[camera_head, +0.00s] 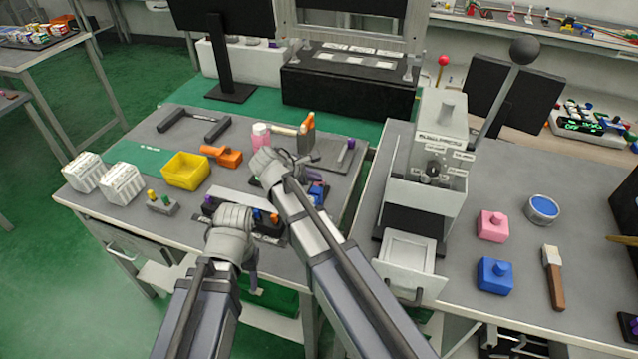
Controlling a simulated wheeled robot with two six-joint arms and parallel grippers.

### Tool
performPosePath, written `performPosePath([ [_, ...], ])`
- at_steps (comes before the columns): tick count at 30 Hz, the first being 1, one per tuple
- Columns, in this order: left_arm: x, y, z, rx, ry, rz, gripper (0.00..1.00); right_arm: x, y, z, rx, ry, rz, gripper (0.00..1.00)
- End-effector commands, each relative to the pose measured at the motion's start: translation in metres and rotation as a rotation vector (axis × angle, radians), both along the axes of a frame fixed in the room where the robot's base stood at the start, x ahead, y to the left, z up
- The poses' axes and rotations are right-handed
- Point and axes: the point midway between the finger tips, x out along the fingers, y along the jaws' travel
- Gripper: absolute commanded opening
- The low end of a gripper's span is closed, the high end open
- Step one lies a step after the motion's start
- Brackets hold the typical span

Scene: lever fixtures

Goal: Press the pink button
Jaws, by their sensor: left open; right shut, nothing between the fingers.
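The pink button (492,226) is a small pink block with a raised knob on top, on the right-hand table. It stands upright, clear of both grippers. My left gripper (234,218) is open, over the front of the left table by a black fixture with small coloured parts. My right gripper (268,160) is shut and empty, over the middle of the left table, far left of the pink button. The fingers of both are hard to make out. A blue button (495,275) of the same shape stands just in front of the pink one.
A grey lever machine (438,140) with a white tray (410,258) stands left of the pink button. A round blue-topped tin (542,208) and a brush (553,275) lie to its right. A yellow bin (186,170) and white boxes (122,183) occupy the left table.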

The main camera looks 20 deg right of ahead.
Motion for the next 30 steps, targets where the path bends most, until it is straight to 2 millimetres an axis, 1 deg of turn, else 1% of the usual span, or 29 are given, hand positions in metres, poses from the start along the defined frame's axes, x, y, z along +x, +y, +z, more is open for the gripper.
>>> performPosePath([
  [19, 0.0, 0.0, -0.0082, 0.0, 0.0, 0.0, 0.52, 0.0001, 0.0, -0.0082, 0.0, 0.0, 0.0, 0.0],
  [30, 0.0, 0.0, -0.0047, 0.0, 0.0, 0.0, 0.52, 0.0001, 0.0002, -0.0048, 0.001, 0.0, 0.001, 0.0],
])
